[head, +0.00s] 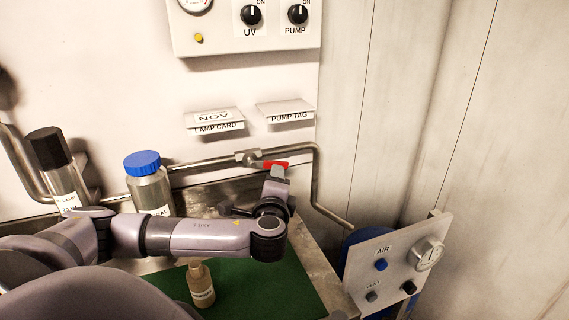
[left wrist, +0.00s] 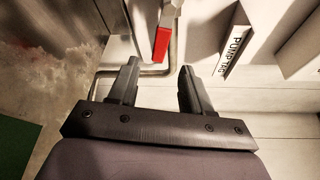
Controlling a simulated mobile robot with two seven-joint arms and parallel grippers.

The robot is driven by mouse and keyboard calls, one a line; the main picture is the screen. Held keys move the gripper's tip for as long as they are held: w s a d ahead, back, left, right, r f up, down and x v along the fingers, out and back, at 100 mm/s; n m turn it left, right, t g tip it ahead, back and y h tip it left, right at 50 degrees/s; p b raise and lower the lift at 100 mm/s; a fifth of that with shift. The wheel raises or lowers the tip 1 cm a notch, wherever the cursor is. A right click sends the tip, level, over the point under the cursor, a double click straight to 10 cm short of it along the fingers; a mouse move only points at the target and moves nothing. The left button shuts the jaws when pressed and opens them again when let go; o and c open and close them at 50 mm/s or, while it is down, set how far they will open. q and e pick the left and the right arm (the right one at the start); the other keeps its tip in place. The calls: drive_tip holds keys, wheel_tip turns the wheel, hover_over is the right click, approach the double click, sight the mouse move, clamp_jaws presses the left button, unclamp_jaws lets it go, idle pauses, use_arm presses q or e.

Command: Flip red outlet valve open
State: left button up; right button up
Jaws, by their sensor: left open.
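The red outlet valve handle (head: 274,165) sits on the metal pipe (head: 205,163) along the back wall, lying roughly sideways along it. In the left wrist view the red handle (left wrist: 161,43) shows just beyond the fingertips, between their lines. My left gripper (left wrist: 158,72) is open with nothing between its fingers, apart from the handle. In the head view my left arm reaches across from the left, and its wrist end stands just below the handle, hiding part of the valve area. My right gripper is in neither view.
A blue-capped bottle (head: 149,182) and a black-capped canister (head: 59,168) stand left. A small tan bottle (head: 201,285) stands on the green mat (head: 265,290). Card holders (head: 215,121) and (head: 286,111) project above the pipe. A gauge panel (head: 398,264) stands right.

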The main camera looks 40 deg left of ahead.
sight(268, 165)
use_arm(q)
drive_tip(key=p+x, duration=0.1)
drive_tip(key=x, duration=0.6)
idle(0.3)
drive_tip(key=shift+w, duration=0.1)
clamp_jaws()
drive_tip(key=shift+w, duration=0.1)
